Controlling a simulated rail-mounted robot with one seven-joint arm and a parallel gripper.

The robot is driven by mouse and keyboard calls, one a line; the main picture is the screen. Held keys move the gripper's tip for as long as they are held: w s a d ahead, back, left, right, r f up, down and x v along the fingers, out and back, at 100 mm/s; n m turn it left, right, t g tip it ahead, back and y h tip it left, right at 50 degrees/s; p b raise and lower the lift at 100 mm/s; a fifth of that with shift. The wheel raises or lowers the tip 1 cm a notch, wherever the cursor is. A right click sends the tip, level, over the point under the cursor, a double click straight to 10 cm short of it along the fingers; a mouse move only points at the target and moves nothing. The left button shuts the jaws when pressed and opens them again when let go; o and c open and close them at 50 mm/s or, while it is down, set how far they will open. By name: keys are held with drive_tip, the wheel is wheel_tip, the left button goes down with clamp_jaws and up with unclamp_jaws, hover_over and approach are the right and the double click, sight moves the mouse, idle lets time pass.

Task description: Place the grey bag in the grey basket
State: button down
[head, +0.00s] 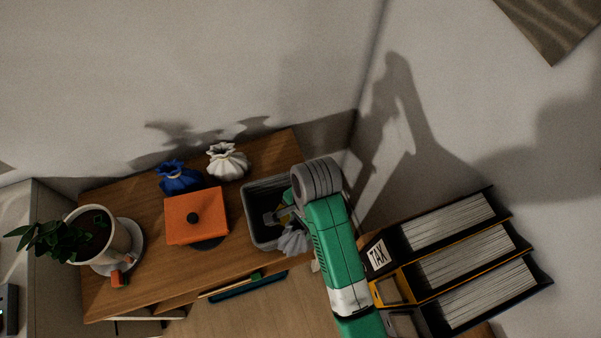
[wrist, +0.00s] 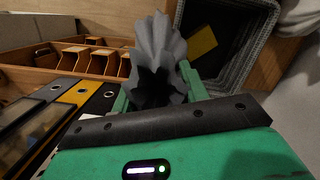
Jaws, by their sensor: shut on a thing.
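The grey bag (head: 293,243), with a pleated, ruffled top, is at the front right corner of the grey basket in the head view. In the wrist view the bag (wrist: 158,55) is between the green fingers of my gripper (wrist: 157,88), which is shut on it. The grey basket (head: 247,218) is an open rectangular bin on the desk shelf. It also shows in the wrist view (wrist: 262,45), beyond and to the right of the bag. In the head view my arm hides the basket's right side, and the fingertips are hard to make out.
A small yellow item (wrist: 201,41) shows inside the basket. An orange box (head: 197,217), a blue bag (head: 178,177) and a white bag (head: 228,162) stand left of it. A potted plant (head: 92,235) is far left. Several binders (head: 445,270) stand at the right.

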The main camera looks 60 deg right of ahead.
drive_tip(key=w+d+f+b, duration=0.1)
drive_tip(key=w+d+f, duration=0.1)
drive_tip(key=w+d, duration=0.2)
drive_tip(key=w+d+f, duration=0.3)
drive_tip(key=w+d, duration=0.1)
drive_tip(key=w, duration=0.6)
drive_tip(key=shift+d+b, duration=0.2)
drive_tip(key=shift+b, duration=0.2)
drive_tip(key=shift+f, duration=0.6)
drive_tip(key=c, duration=0.7)
unclamp_jaws()
drive_tip(key=shift+c, duration=0.2)
drive_tip(key=shift+r, duration=0.1)
wheel_tip(320, 180, up, 13)
drive_tip(key=d, duration=0.1)
drive_tip(key=shift+s+d, duration=0.15)
drive_tip(key=shift+d, duration=0.15)
